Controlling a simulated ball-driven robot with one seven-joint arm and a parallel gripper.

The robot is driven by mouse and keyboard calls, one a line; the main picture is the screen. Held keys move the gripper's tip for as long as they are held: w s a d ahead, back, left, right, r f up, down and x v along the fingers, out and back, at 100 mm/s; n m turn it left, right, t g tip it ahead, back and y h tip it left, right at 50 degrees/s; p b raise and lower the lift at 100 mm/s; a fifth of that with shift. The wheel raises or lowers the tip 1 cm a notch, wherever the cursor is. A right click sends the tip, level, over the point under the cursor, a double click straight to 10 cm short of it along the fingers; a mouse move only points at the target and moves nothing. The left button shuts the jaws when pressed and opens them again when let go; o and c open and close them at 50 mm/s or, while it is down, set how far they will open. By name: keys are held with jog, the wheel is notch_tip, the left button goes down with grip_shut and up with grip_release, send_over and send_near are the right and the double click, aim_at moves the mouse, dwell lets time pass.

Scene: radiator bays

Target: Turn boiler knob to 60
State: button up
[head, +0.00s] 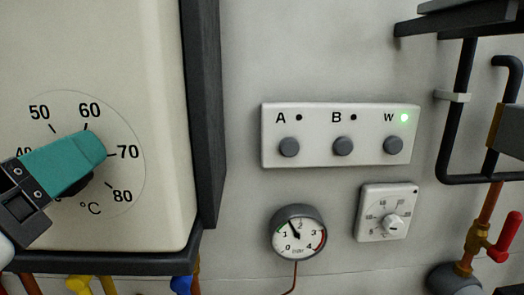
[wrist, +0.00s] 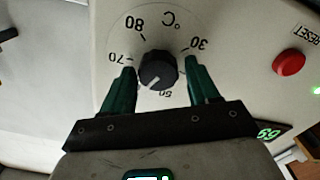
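The boiler knob (wrist: 158,70) is round and dark, set on the dial on the boiler's pale front. In the wrist view, where the dial appears upside down, its light pointer mark aims down and left, between the 50 and 70 labels; the 60 label is hidden there. In the head view 60 is readable on the dial (head: 122,177), and only a dark sliver of the knob (head: 80,186) shows below a finger. My gripper (wrist: 160,65) is open, one teal finger on each side of the knob with gaps. It also shows in the head view (head: 98,148).
The boiler (head: 120,30) has a red RESET button (wrist: 289,62) and a green-lit display (wrist: 268,133), digits unclear. Right of it on the wall are a panel (head: 340,115) with W lit green, a gauge (head: 298,232) and a small thermostat (head: 388,212).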

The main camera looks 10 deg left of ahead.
jog(key=shift+o, duration=0.8)
jog(key=b+v, duration=0.3)
jog(key=v, duration=0.7)
jog(key=shift+s, duration=0.4)
